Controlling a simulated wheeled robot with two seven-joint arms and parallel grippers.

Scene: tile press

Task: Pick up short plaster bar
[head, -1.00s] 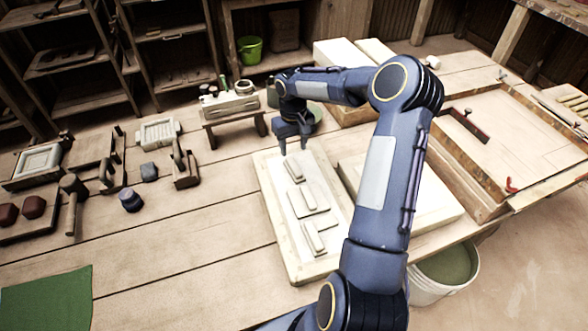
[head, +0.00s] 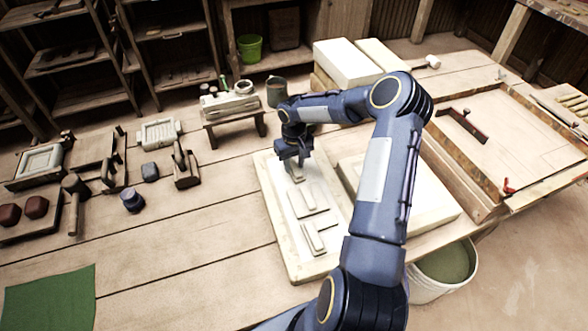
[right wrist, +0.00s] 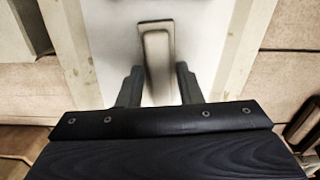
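Several pale plaster pieces lie on a white board (head: 279,222). A plaster bar (head: 297,178) at its far end is partly hidden by my right gripper (head: 292,161). In the right wrist view, this bar (right wrist: 157,50) runs lengthwise between the two fingers of the right gripper (right wrist: 159,86). The fingers are open, with a gap on each side of the bar. Nearer on the board are a flat plaster piece (head: 325,197) with a raised strip and another bar (head: 314,238). I cannot tell their lengths exactly. My left gripper is not in view.
A second pale slab (head: 432,205) lies right of the board, partly behind my right arm. A small wooden stand (head: 235,122) is beyond the board to the left. Hand tools and a mallet (head: 74,200) lie at left.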

